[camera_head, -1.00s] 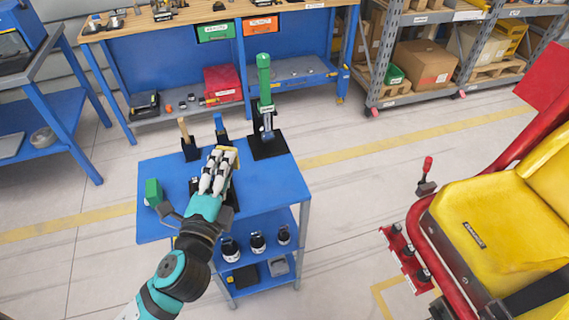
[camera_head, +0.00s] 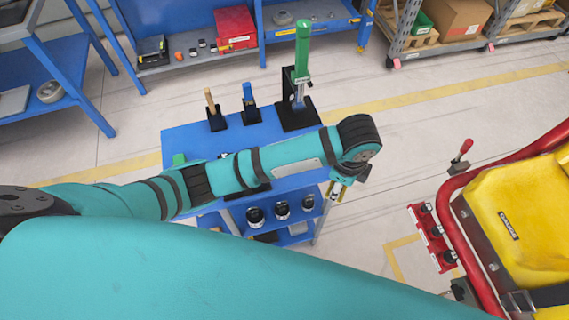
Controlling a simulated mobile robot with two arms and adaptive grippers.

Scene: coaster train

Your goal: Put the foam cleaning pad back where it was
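My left arm crosses in front of the blue cart (camera_head: 185,140). My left gripper (camera_head: 337,192) hangs below the wrist, just past the cart's right edge, small and partly hidden. A small yellow patch, which looks like the foam cleaning pad (camera_head: 341,194), shows at its fingers and appears held. The pad's outline is mostly hidden. On the cart top stand a wooden-handled tool (camera_head: 210,101), a blue-handled tool (camera_head: 248,95) and a green-handled tool (camera_head: 301,55) in black holders. The cart's middle is hidden behind my arm. My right gripper is not in view.
A yellow seat (camera_head: 520,215) with a red rail (camera_head: 476,235) stands at the right. Several dark round items sit on the cart's lower shelf. A blue workbench (camera_head: 185,62) and grey shelving (camera_head: 440,45) stand behind.

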